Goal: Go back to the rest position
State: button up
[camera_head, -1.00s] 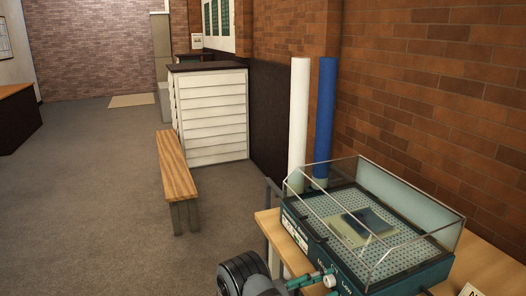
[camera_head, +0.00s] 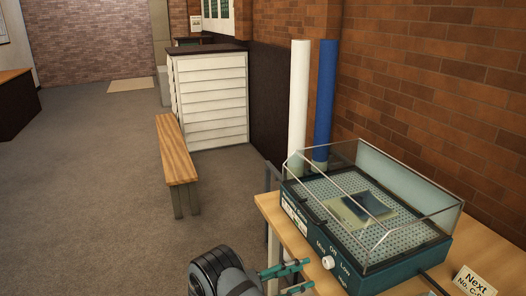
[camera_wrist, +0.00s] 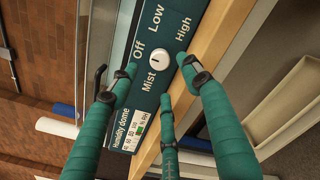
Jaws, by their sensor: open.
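My gripper (camera_head: 304,276) is open and empty at the bottom of the head view, just left of the humidity dome's front panel. In the wrist view its teal fingers (camera_wrist: 160,82) are spread around the line to the white knob (camera_wrist: 159,61), with the panel beyond them. The humidity dome (camera_head: 350,262) has a teal base and a clear cover, and stands on a wooden table. Its knob also shows in the head view (camera_head: 328,263), apart from the fingers. The labels Off, Mist, Low and High surround it. I cannot clearly tell its setting.
A flat sheet (camera_head: 361,207) lies under the clear cover. A white roll (camera_head: 299,110) and a blue roll (camera_head: 324,100) stand behind the dome by the brick wall. A small sign (camera_head: 474,283) stands on the table (camera_head: 297,249). A bench (camera_head: 175,150) stands left, with open floor beyond.

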aim_at(325, 263)
jog(key=x, duration=0.7)
jog(key=shift+d, duration=0.25)
jog(key=shift+w+f+m+b, duration=0.15)
jog(key=shift+m+b, duration=0.2)
jog(key=shift+m, duration=0.25)
jog(key=m+b, duration=0.1)
jog(key=m, duration=0.4)
jog(key=shift+a+b, duration=0.1)
jog(key=shift+b, duration=0.25)
jog(key=shift+r, duration=0.2)
jog(key=n+p, duration=0.1)
jog(key=n, duration=0.1)
jog(key=shift+r+n+p, duration=0.15)
jog(key=shift+n+p, duration=0.15)
jog(key=shift+n, duration=0.1)
jog(key=n+p, duration=0.1)
jog(key=n, duration=0.1)
jog(key=shift+n, duration=0.3)
jog(key=v, duration=1)
jog(key=shift+n, duration=0.4)
